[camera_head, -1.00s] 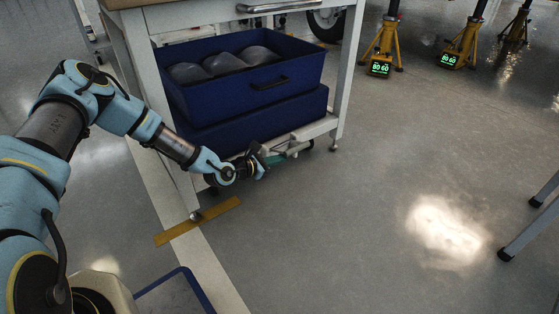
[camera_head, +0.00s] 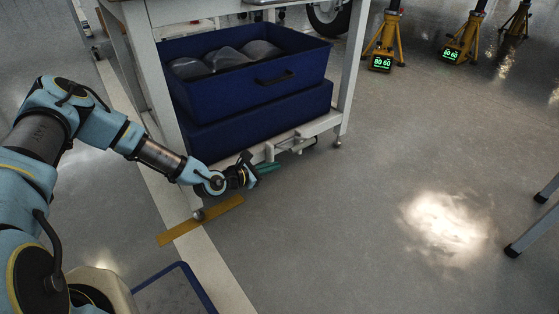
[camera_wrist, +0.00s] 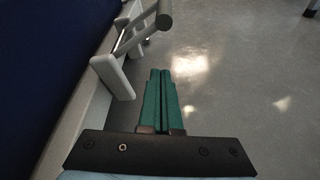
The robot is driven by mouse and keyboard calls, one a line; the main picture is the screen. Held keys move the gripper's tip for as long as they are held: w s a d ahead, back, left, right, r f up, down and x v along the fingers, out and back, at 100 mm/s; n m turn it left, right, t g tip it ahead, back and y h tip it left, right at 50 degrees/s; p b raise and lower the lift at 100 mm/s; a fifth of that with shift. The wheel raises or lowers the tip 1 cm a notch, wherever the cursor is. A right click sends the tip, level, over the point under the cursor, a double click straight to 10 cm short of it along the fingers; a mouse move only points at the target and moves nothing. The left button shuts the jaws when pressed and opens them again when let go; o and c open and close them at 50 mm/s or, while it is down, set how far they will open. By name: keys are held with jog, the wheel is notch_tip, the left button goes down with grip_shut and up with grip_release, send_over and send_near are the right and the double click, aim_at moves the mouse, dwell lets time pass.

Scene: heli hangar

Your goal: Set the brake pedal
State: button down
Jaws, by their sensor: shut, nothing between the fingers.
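The brake pedal (camera_wrist: 130,42) is a grey bar on light brackets, with a dark round end, at the low side edge of the cart. In the head view it is small, under the cart's lower front rail (camera_head: 297,143). My gripper (camera_head: 268,168) has teal fingers pressed together, with nothing between them. It is low over the floor, just in front of the pedal and cart edge. In the wrist view the shut fingers (camera_wrist: 160,90) point ahead, to the right of the pedal brackets, with a visible gap. Whether the pedal is up or down is unclear.
The white cart (camera_head: 345,85) carries two stacked blue bins (camera_head: 250,120), the upper one holding grey domed things. A yellow strip (camera_head: 222,210) lies by a caster. A blue-edged tray (camera_head: 190,275) is at the bottom. Yellow stands (camera_head: 385,45) are far off.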

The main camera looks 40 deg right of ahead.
jog(key=p+v, duration=0.1)
jog(key=v, duration=0.4)
jog(key=shift+a, duration=0.1)
dwell(0.4)
